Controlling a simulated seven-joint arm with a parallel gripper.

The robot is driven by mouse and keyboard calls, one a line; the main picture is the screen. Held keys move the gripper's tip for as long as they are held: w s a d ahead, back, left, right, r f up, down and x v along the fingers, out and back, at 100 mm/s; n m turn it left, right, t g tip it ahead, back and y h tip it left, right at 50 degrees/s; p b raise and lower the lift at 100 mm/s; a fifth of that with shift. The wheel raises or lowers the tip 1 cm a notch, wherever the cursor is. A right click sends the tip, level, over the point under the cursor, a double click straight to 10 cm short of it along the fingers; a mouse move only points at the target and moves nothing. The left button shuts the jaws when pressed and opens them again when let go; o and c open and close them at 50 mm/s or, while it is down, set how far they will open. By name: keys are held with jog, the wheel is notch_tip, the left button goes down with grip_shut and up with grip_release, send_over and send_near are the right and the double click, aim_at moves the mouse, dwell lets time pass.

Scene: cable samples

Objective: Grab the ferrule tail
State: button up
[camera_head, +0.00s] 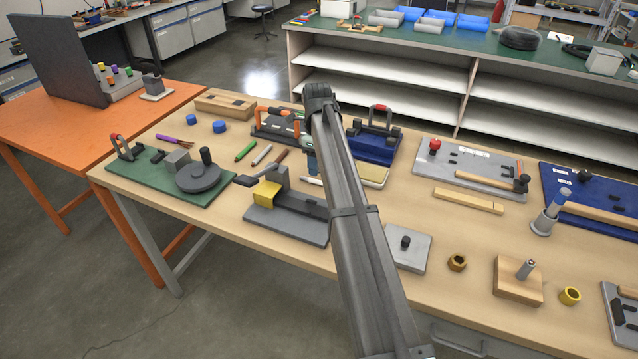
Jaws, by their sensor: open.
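A short purple cable (174,139) with thin orange-yellow wires splayed at one end lies on the wooden table at the left, between the green board and the blue caps. It is the only loose cable piece I can make out. Whether it has a ferrule is too small to tell. My dark grey arm (358,225) reaches from the bottom edge up across the middle of the table, well to the right of the cable. My gripper's fingers cannot be seen; the arm hides the area under its far end.
The green board (140,178) with a clamp and a round grey dial stands beside the cable. Two blue caps (220,127), a green marker (245,151) and a grey board (288,222) with a yellow block are nearby. The orange table (50,125) adjoins at left.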

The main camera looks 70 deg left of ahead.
aim_at(319, 181)
jog(key=shift+w+d+f, duration=0.1)
jog(key=shift+f, duration=1.3)
jog(key=shift+w+d+f, duration=0.1)
jog(key=shift+f, duration=1.3)
grip_shut()
